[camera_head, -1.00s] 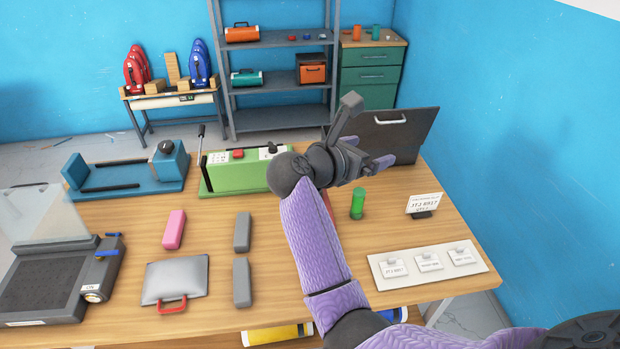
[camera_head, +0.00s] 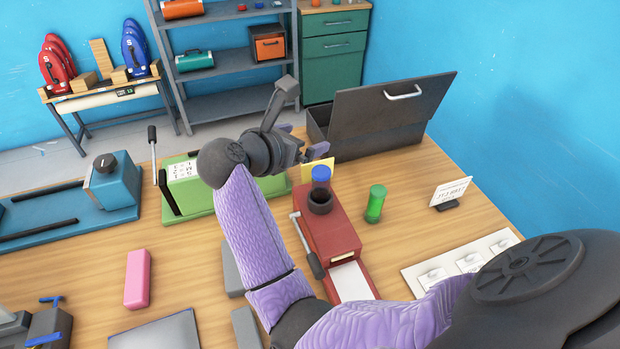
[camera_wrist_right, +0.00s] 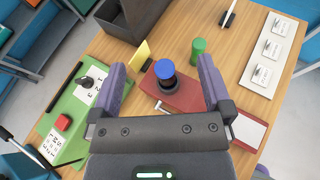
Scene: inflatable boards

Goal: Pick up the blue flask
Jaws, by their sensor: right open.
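A blue-topped flask (camera_head: 320,176) stands in or behind the dark round holder on top of a red device (camera_head: 334,226); its lower part is hidden. My right gripper (camera_head: 304,143) is open and empty, beyond and to the left of the flask in the head view. In the wrist view its two fingers (camera_wrist_right: 163,88) are spread wide, with the flask seen beyond them. My left gripper is not in view.
A green cylinder (camera_head: 376,204) stands right of the red device. A yellow card (camera_head: 318,169) is behind the flask. A green device (camera_head: 186,178) lies left and an open dark toolbox (camera_head: 385,113) behind. A small sign (camera_head: 451,191) stands right.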

